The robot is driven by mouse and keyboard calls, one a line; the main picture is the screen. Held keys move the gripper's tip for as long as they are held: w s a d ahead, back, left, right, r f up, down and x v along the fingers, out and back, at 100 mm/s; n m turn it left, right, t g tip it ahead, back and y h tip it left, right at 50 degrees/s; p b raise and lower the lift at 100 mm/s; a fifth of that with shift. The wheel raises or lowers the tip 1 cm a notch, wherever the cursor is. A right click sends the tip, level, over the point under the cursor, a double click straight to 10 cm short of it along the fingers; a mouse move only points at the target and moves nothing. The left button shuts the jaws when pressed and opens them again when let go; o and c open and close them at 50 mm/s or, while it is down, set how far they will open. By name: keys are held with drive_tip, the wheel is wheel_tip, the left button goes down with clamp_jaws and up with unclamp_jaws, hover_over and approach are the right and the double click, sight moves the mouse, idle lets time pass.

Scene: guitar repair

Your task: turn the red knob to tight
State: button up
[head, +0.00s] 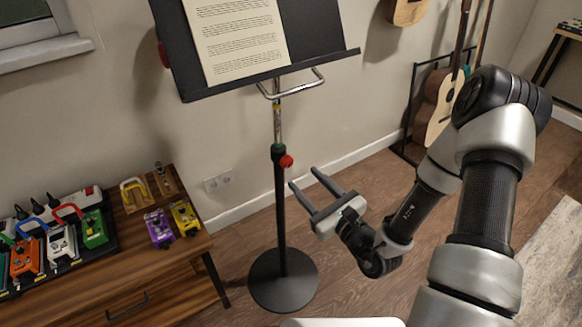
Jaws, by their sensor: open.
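The red knob (286,161) sits on the collar of the black music stand (281,215), on the right side of its pole. A second, darker red knob (163,55) shows at the left edge of the stand's desk (325,58). My gripper (304,180) is open and empty, with its two fingers pointing up and left. In the picture it is just below and right of the red knob on the pole, and I see no contact. I cannot tell how tight the knob is.
A wooden table (150,285) with several effect pedals stands at the left. Guitars (440,105) stand in a rack and hang on the wall at the back right. The stand's round base (284,290) rests on the floor. Floor between stand and rack is clear.

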sight(288, 163)
drive_tip(key=b+x, duration=0.1)
drive_tip(key=x, duration=0.7)
drive_tip(key=shift+s, duration=0.1)
drive_tip(key=shift+c, duration=0.4)
drive_tip(key=c, duration=1)
drive_tip(key=shift+o, duration=0.2)
